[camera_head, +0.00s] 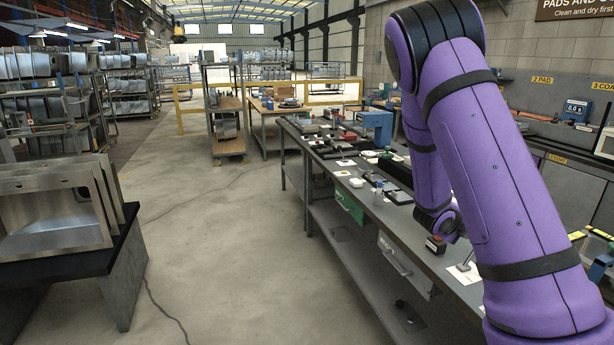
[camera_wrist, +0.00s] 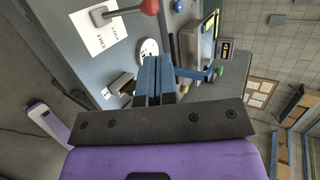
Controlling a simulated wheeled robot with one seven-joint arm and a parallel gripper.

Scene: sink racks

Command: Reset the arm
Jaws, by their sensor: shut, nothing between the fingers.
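My gripper (camera_wrist: 155,66) shows in the wrist view with its two blue fingers side by side and shut, holding nothing. It is over or near a grey bench top (camera_wrist: 75,45); I cannot tell the exact height. In the head view my purple arm rises at the right, bends at the top and comes down behind its own near link beside the workbench (camera_head: 345,200). The gripper itself is hidden or cannot be made out there.
In the wrist view, a printed card (camera_wrist: 98,32), a red-knobbed lever (camera_wrist: 148,7) and a round white disc (camera_wrist: 148,47) lie near the fingers. In the head view, a steel sink (camera_head: 55,215) stands left on a dark stand. The floor (camera_head: 220,240) between is mostly clear, with cables.

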